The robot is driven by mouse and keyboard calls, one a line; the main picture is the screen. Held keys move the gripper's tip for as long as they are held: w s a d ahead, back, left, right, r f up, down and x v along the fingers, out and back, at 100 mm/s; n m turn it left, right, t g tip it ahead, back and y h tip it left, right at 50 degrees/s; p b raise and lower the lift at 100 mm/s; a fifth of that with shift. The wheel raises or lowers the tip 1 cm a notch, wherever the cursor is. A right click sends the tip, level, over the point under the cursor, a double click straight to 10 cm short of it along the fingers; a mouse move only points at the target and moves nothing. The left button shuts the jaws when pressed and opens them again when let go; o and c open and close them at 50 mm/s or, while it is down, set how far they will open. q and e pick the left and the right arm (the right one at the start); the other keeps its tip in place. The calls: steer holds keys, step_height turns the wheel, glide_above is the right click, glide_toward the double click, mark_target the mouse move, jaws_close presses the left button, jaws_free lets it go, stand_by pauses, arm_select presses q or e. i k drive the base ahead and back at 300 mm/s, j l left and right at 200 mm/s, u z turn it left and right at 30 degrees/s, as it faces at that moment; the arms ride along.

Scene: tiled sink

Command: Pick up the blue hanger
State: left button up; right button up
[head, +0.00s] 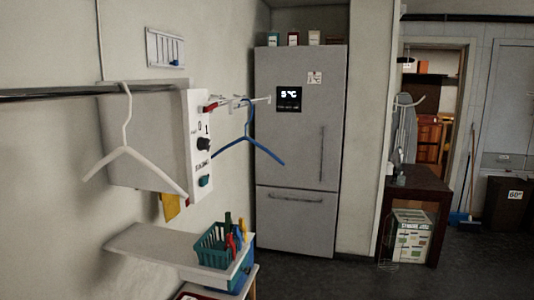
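The blue hanger (249,141) hangs in the middle left of the head view, in front of the grey fridge. Its hook reaches up to a small white rack (238,99) that sticks out past the wall box. Its left arm is partly hidden by the wall box. A white hanger (127,151) hangs nearer, from a dark rail (70,93) at the left. Neither of my grippers shows in this view.
A wall box with knobs (199,140) stands out between the hangers. Below is a white shelf (145,243) with a teal basket (211,246). A grey fridge (300,140) stands behind. Dark floor (340,275) is open at the lower right, before a dark table (420,180).

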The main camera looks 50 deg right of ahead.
mark_target(244, 138)
steer(key=z, duration=2.35)
steer(key=i+l+z, duration=0.1)
steer(key=i+z, duration=0.4)
steer(key=i, duration=2.4)
steer(key=i+u, duration=0.25)
steer(key=i, duration=0.15)
steer(key=i+l+u, duration=0.2)
steer(key=i, duration=0.25)
steer(key=i+l+u, duration=0.25)
steer(key=i, duration=0.15)
steer(key=j, duration=0.1)
